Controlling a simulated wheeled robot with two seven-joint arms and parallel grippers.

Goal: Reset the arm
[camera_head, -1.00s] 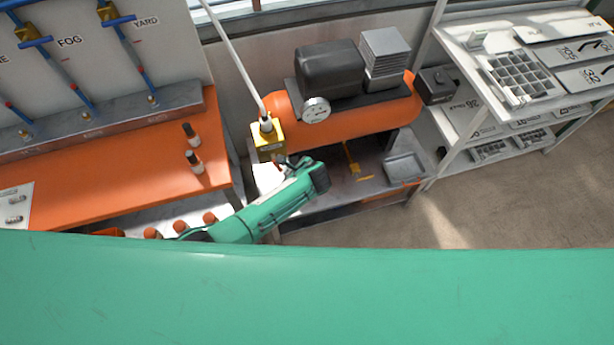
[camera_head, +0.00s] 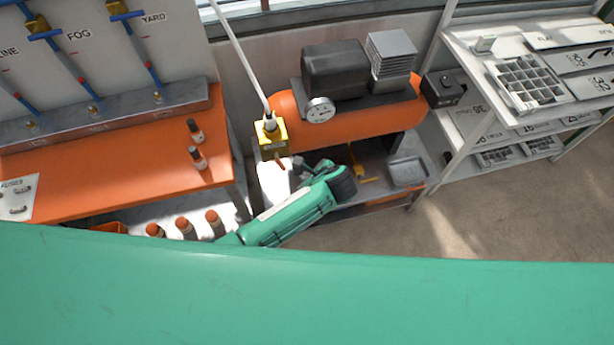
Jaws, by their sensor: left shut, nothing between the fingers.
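My left arm, green with a dark wrist, reaches up from the lower edge. Its small dark gripper (camera_head: 298,168) is shut and empty, just right of and below the yellow switch box (camera_head: 271,136). The yellow box hangs at the end of a pale cable or pole, in front of the orange tank. A small red-orange lever (camera_head: 280,161) sticks out under the box; a small gap shows between it and my gripper. My right gripper is not in view.
An orange compressor tank (camera_head: 390,118) stands behind the arm on a low stand. An orange bench (camera_head: 120,165) with blue-handled valves is on the left. Floor (camera_head: 480,220) at lower right is clear.

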